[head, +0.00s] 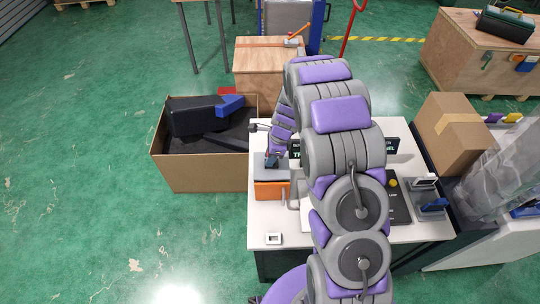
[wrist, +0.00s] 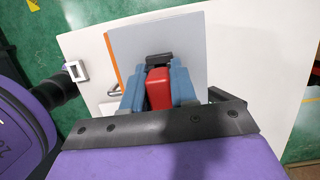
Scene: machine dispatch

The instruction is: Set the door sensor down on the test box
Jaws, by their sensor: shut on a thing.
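My gripper (wrist: 158,85) has its blue-grey fingers closed on a red block with a black end, apparently the door sensor (wrist: 158,92). In the wrist view the grey top of the test box (wrist: 195,42) lies right behind the fingers and the block. In the head view the test box (head: 270,190) is orange with a grey top, near the left edge of the white table. My gripper (head: 272,161) is at its top there. The door sensor cannot be made out in the head view. Whether it touches the top I cannot tell.
A small white square frame (head: 273,239) lies on the white table (head: 262,222) in front of the test box. A cardboard box (head: 205,172) with dark items stands left of the table. A closed carton (head: 452,135) is at the right. My arm hides the table's middle.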

